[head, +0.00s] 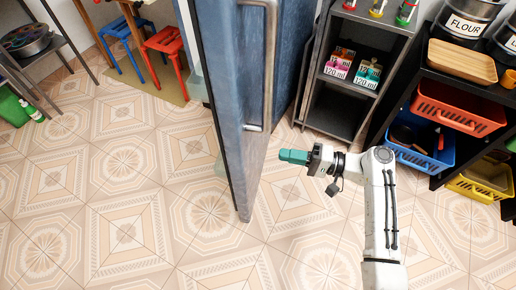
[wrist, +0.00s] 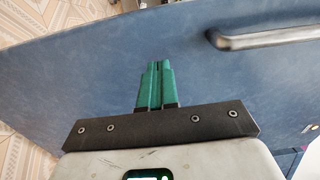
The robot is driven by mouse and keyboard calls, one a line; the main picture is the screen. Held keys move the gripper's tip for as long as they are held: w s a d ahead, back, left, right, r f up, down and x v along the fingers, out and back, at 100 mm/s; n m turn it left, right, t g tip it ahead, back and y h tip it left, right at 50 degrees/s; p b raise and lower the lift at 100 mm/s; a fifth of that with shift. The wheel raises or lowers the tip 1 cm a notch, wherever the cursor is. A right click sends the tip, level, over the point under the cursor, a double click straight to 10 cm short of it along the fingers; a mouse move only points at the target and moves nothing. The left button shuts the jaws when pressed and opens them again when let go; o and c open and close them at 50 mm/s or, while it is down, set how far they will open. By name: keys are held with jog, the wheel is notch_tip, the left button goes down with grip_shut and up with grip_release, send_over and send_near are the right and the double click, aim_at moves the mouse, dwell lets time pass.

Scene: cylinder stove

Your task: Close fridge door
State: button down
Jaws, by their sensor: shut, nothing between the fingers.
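The blue fridge door (head: 224,100) stands open, edge-on toward me in the middle of the head view. Its metal handle (head: 269,70) runs along the upper part of the door. My gripper (head: 283,156) is to the right of the door, below the handle's lower end, with its green fingers pointing at the door. In the wrist view the door (wrist: 110,70) fills most of the picture, and the handle (wrist: 270,34) is at upper right. The green fingers (wrist: 154,64) are shut together and empty. Whether the tips touch the door I cannot tell. The fridge's inside is mostly hidden behind the door.
A dark shelf (head: 340,85) with small cartons stands right of the door. A rack with an orange basket (head: 455,108) and a blue basket (head: 415,150) is at far right. Red (head: 170,42) and blue stools stand at the back left. The tiled floor (head: 120,190) left of the door is clear.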

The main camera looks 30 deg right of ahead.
aim_at(248, 149)
jog(key=x, duration=0.8)
jog(key=shift+a, duration=0.2)
